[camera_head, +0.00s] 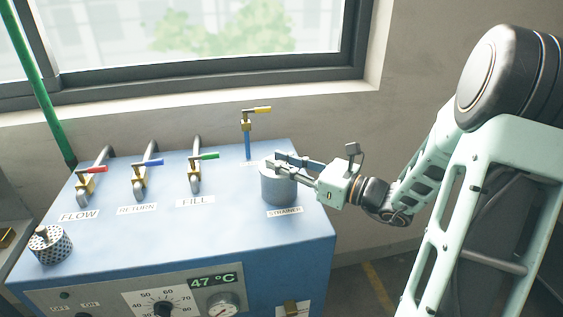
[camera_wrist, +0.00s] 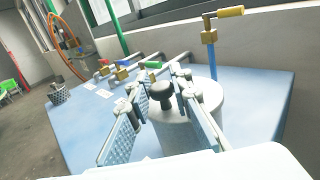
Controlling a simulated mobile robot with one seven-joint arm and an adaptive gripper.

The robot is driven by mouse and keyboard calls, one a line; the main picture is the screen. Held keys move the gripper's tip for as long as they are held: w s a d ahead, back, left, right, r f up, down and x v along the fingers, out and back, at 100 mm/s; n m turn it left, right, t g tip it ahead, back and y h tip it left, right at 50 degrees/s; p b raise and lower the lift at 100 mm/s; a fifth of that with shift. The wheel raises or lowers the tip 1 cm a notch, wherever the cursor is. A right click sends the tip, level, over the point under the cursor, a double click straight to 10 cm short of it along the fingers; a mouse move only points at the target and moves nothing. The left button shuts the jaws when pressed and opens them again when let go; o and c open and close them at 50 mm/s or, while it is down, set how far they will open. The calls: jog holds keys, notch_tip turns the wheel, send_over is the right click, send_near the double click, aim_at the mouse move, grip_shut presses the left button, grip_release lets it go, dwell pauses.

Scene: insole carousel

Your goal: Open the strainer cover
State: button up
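The strainer (camera_head: 279,186) is a grey cylinder at the right end of the blue machine top, above its STRAINER label (camera_head: 285,212). In the wrist view its pale round cover (camera_wrist: 207,105) carries a black knob (camera_wrist: 161,95) and looks closed. My gripper (camera_head: 273,160) reaches in from the right over the cover. In the wrist view my gripper (camera_wrist: 161,84) is open, one finger on each side of the knob, with small gaps visible between the pads and the knob. The knob is hidden by the fingers in the head view.
A blue pipe with a yellow-handled valve (camera_head: 248,125) stands just behind the strainer. Red, blue and green lever valves (camera_head: 195,178) line the machine top to the left. A perforated basket (camera_head: 50,245) stands at the front left. The front panel reads 47 °C.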

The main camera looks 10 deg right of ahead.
grip_shut()
jog(key=shift+r, duration=0.1)
